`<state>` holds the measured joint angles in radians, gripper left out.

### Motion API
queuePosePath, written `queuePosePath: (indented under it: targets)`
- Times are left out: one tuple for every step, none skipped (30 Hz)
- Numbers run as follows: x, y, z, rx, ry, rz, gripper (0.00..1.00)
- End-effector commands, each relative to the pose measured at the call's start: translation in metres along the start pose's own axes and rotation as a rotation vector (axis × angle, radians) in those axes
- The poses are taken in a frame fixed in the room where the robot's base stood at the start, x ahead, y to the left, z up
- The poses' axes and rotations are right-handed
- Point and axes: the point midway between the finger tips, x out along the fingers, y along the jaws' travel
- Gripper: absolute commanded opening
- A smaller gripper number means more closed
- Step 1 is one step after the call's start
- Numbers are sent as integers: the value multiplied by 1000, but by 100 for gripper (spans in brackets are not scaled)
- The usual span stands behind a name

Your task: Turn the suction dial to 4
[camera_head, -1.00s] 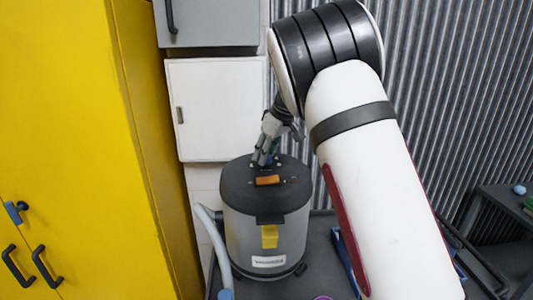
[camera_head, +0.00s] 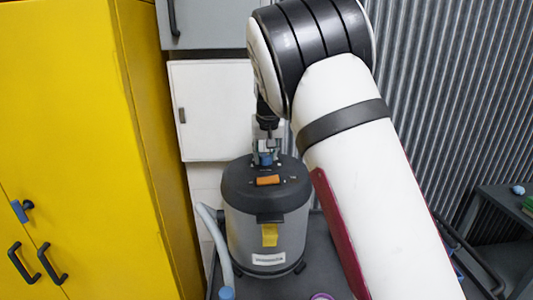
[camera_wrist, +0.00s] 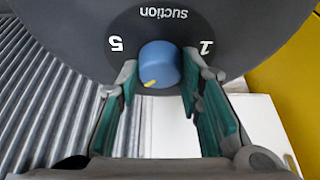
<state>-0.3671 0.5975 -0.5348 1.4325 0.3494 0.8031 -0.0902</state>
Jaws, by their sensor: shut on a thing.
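The suction dial (camera_wrist: 162,60) is a blue knob with a yellow pointer mark on a round dark plate. The upside-down marks "5", "1" and "suction" show around it in the wrist view; the pointer is turned down and to the left there. The dial also shows as a small blue spot on top of the vacuum (camera_head: 265,158). My gripper (camera_wrist: 159,76) has its green-padded fingers on both sides of the dial and is shut on it. In the head view my gripper (camera_head: 266,147) stands nearly upright over the vacuum's lid. The number 4 cannot be seen.
The vacuum (camera_head: 240,232) stands on a dark grey cart (camera_head: 322,252), with a pale hose (camera_head: 213,240) at its left. A yellow cabinet (camera_head: 95,120) is at the left, a white box (camera_head: 212,105) behind, and a corrugated wall (camera_head: 450,100) at the right.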

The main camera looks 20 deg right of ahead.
Motion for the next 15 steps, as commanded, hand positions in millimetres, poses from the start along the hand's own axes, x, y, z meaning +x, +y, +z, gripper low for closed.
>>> queuePosePath:
  targets:
    - [0,-1,1,24,-2,12,5]
    - [0,-1,1,41,-2,18,5]
    - [0,-1,1,61,-2,26,5]
    - [0,-1,0,75,-2,33,5]
    - [0,-1,0,89,-1,38,5]
    - [0,-1,0,105,-1,44,5]
    - [0,-1,0,116,-1,48,5]
    - [0,-1,0,126,-2,52,5]
    - [0,-1,0,137,-2,57,5]
    - [0,-1,0,145,-2,61,5]
    - [0,-1,0,152,-2,63,5]
    - [1,-1,1,158,-3,66,5]
    - [1,-1,1,163,-3,68,5]
    - [1,-1,1,168,-3,69,5]
    - [1,-1,1,172,-4,71,5]
